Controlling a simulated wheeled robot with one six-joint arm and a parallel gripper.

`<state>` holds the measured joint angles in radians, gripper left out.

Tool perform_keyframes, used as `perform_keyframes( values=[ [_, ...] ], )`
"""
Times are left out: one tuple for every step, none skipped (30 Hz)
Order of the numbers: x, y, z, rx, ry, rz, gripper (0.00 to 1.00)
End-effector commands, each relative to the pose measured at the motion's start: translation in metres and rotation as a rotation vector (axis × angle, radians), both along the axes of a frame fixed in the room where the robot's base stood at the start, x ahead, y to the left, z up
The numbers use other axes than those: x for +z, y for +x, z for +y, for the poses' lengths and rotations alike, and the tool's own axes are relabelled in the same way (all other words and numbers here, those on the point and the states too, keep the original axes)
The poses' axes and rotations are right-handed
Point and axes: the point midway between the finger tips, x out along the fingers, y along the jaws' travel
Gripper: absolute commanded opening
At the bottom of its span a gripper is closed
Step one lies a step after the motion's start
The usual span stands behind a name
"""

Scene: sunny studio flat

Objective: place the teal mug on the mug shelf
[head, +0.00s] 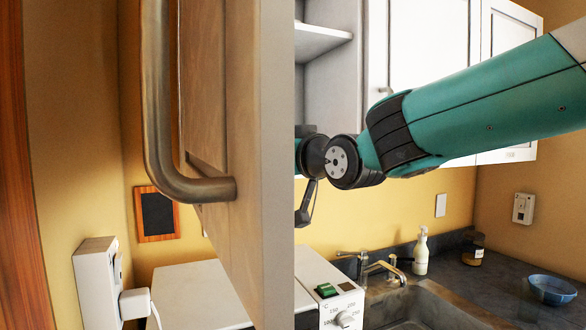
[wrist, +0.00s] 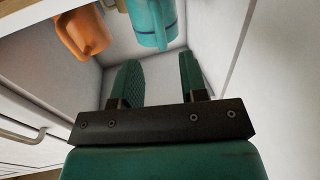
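The teal mug (wrist: 152,22) shows at the top of the wrist view, cut off by the frame edge, inside a white cabinet space. My gripper (wrist: 158,80) is open, its two green fingers apart with nothing between them. The mug is beyond the fingertips and apart from them. In the head view my arm reaches left to the open cabinet, and the open door hides most of my gripper. A white shelf (head: 320,40) shows in the cabinet there; I cannot tell if it is the mug shelf. The teal mug is not visible in the head view.
An orange mug (wrist: 82,32) is left of the teal one. The open cabinet door (head: 240,130) with its metal handle (head: 160,110) stands close in front. Below are a white appliance (head: 325,285), a tap (head: 380,265), a soap bottle (head: 421,252) and a blue bowl (head: 552,289).

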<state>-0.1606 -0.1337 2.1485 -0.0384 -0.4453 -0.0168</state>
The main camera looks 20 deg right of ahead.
Motion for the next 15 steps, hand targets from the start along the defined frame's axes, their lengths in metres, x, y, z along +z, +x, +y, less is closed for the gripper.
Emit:
perform_keyframes(
  values=[
    [-0.004,-0.010,-0.002,-0.001,0.001,-0.003,0.40],
    [-0.003,-0.016,-0.003,-0.001,0.001,-0.003,0.40],
    [-0.003,-0.021,-0.005,-0.001,0.001,-0.003,0.40],
    [-0.002,-0.026,-0.005,-0.001,0.001,-0.003,0.40],
    [-0.002,-0.029,-0.006,-0.001,0.000,-0.001,0.40],
    [-0.001,-0.033,-0.007,-0.001,0.000,-0.002,0.40],
    [-0.001,-0.035,-0.007,-0.001,0.000,-0.002,0.40],
    [-0.001,-0.037,-0.008,-0.001,0.000,-0.001,0.40],
    [-0.001,-0.040,-0.008,-0.001,0.000,-0.001,0.40],
    [-0.001,-0.041,-0.008,-0.001,0.000,0.000,0.40],
    [-0.001,-0.041,-0.008,0.000,0.000,0.000,0.40],
    [-0.001,-0.042,-0.009,0.000,0.000,0.001,0.40],
    [-0.001,-0.042,-0.008,0.000,-0.001,0.004,0.40],
    [-0.003,-0.043,-0.007,0.004,-0.001,0.012,0.40],
    [-0.009,-0.044,-0.004,0.014,-0.002,0.037,0.40]
  ],
)
